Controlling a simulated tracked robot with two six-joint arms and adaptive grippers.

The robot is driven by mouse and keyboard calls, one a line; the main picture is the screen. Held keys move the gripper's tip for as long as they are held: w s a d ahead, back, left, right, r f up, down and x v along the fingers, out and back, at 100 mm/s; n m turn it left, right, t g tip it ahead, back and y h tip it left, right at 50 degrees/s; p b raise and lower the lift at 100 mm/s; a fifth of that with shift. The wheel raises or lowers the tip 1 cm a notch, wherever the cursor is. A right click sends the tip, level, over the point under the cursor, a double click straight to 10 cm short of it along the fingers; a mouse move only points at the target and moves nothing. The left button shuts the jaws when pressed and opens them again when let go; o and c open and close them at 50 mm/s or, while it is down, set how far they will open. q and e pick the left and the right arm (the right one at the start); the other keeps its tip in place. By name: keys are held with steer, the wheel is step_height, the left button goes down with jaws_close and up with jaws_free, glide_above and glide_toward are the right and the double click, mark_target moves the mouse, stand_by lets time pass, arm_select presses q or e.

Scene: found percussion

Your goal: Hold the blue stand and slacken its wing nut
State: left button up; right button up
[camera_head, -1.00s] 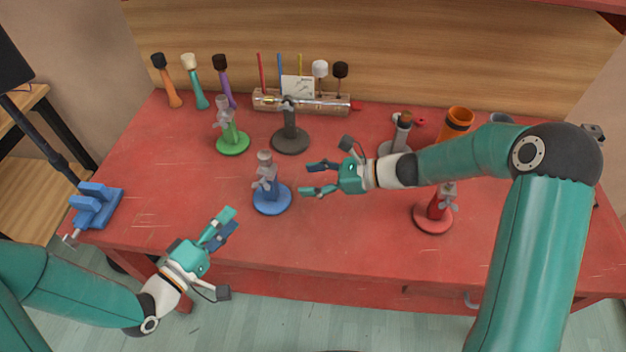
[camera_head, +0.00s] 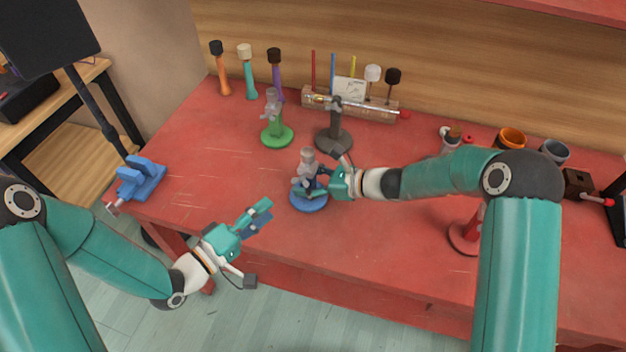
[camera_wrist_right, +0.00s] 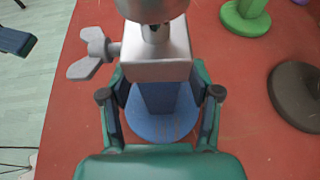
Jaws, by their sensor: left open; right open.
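The blue stand (camera_head: 309,203) is upright on the red table, with a grey clamp head and a wing nut on its side. In the right wrist view its blue base (camera_wrist_right: 160,125) and post lie between my fingers, and the grey wing nut (camera_wrist_right: 92,53) sticks out to the left of the clamp block. My right gripper (camera_head: 316,188) is open around the post, with one finger on each side; it also shows in the right wrist view (camera_wrist_right: 160,97). My left gripper (camera_head: 262,216) is open and empty, in front of the stand and to its left, near the table's front edge.
A green stand (camera_head: 277,136) and a dark grey stand (camera_head: 334,138) stand behind the blue one. A red stand (camera_head: 466,236) is to the right, partly hidden by my right arm. A blue vise (camera_head: 141,177) sits at the left edge. Table left of the blue stand is clear.

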jaws_close()
stand_by(1.1)
